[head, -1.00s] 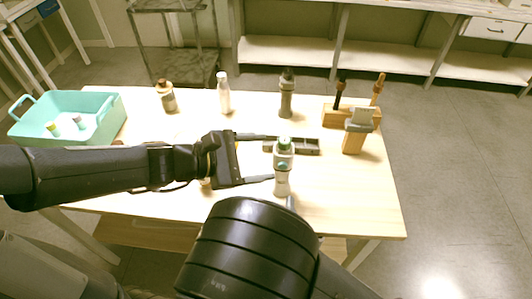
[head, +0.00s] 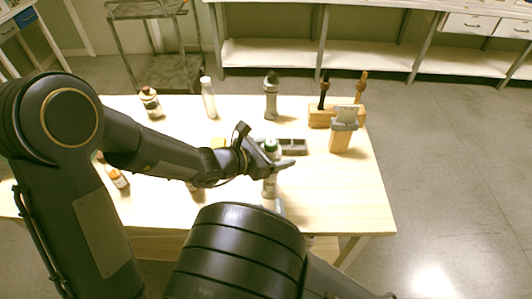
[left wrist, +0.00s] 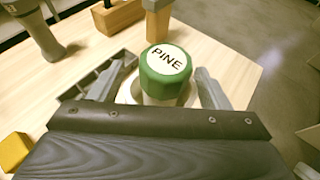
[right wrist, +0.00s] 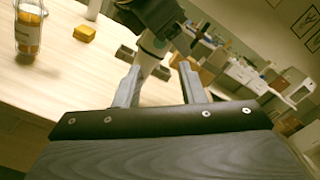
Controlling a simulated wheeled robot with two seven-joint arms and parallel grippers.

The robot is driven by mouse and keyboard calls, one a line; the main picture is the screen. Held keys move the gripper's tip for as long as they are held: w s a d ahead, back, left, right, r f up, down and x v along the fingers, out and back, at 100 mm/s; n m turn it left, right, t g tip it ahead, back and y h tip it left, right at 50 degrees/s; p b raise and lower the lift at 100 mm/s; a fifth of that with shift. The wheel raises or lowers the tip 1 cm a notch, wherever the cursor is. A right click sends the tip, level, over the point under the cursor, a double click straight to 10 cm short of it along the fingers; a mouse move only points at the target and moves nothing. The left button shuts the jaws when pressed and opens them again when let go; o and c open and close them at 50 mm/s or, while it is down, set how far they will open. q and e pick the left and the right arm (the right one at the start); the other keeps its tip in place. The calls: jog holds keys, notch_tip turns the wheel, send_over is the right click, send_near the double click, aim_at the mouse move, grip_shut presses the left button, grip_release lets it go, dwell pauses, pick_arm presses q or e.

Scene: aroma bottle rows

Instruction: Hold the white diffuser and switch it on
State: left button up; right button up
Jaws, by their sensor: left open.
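The white diffuser (head: 269,188) stands upright near the table's front edge, with a green cap (head: 271,147) on top. In the left wrist view the green cap (left wrist: 165,66) reads PINE. My left gripper (head: 274,168) is open at the top of the diffuser, and the cap shows between its fingers in the left wrist view. In the right wrist view the white diffuser body (right wrist: 149,64) shows just beyond and between the tips of my right gripper (right wrist: 159,72), which looks open with a gap to the right of the body. My right arm hides most of that gripper in the head view.
A dark compartment tray (head: 294,146) lies behind the diffuser, with a yellow block (right wrist: 85,33) near it. A grey bottle (head: 271,98), a white bottle (head: 208,98) and a brown-capped bottle (head: 150,103) stand at the back. A wooden block (head: 322,118) holds tools. An orange-labelled bottle (head: 116,177) stands left.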

pick_arm(q)
jog(key=shift+w+d, duration=0.1)
jog(key=shift+d, duration=0.05)
jog(key=c, duration=1.1)
pick_arm(e)
jog(key=shift+c, duration=0.5)
pick_arm(q)
jog(key=shift+c, duration=0.2)
pick_arm(e)
grip_shut()
dwell(2.2)
